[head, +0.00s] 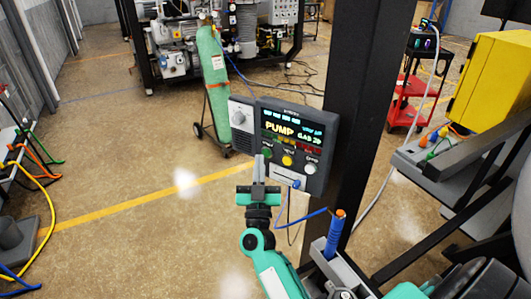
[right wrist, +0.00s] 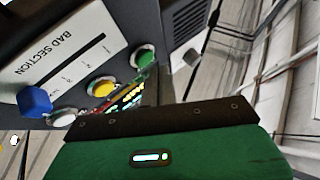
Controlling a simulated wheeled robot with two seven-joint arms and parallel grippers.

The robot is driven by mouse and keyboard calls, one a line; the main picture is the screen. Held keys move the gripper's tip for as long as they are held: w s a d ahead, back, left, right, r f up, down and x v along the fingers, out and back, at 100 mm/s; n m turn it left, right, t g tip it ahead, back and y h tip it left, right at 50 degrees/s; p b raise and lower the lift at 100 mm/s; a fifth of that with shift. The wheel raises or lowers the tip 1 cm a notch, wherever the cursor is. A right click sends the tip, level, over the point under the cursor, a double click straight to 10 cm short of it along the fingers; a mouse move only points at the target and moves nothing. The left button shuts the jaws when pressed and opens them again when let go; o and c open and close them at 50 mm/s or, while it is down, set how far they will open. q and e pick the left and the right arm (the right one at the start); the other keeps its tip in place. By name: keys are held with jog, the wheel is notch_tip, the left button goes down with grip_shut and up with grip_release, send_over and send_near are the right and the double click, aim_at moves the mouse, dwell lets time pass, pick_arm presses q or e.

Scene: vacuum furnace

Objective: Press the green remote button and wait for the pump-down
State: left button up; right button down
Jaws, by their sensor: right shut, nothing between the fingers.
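The control box (head: 292,138) is fixed to a dark post. Its lit screen (head: 288,128) shows the word PUMP in yellow. Under the screen is a row of buttons: the green button (head: 267,152), a yellow one (head: 287,160) and a white one (head: 310,168). In the right wrist view the green button (right wrist: 145,57) shows clear, with the yellow button (right wrist: 103,88) beside it. My right gripper (head: 259,162) is shut and empty, its tips close to the green button in the head view; I cannot tell whether they touch it. My left gripper is not in view.
A blue knob (right wrist: 35,100) sits on the box's lower panel. A green gas cylinder (head: 213,90) stands behind the box. The black post (head: 352,110) rises just right of it. Pump equipment (head: 180,55) is at the back.

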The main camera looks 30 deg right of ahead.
jog(key=shift+a, duration=0.1)
jog(key=a, duration=0.1)
jog(key=s+a, duration=0.1)
jog(key=a, duration=0.1)
jog(key=s+a+p, duration=0.1)
jog(key=shift+s+a, duration=0.2)
jog(key=shift+a, duration=0.05)
dwell(0.3)
dwell(0.7)
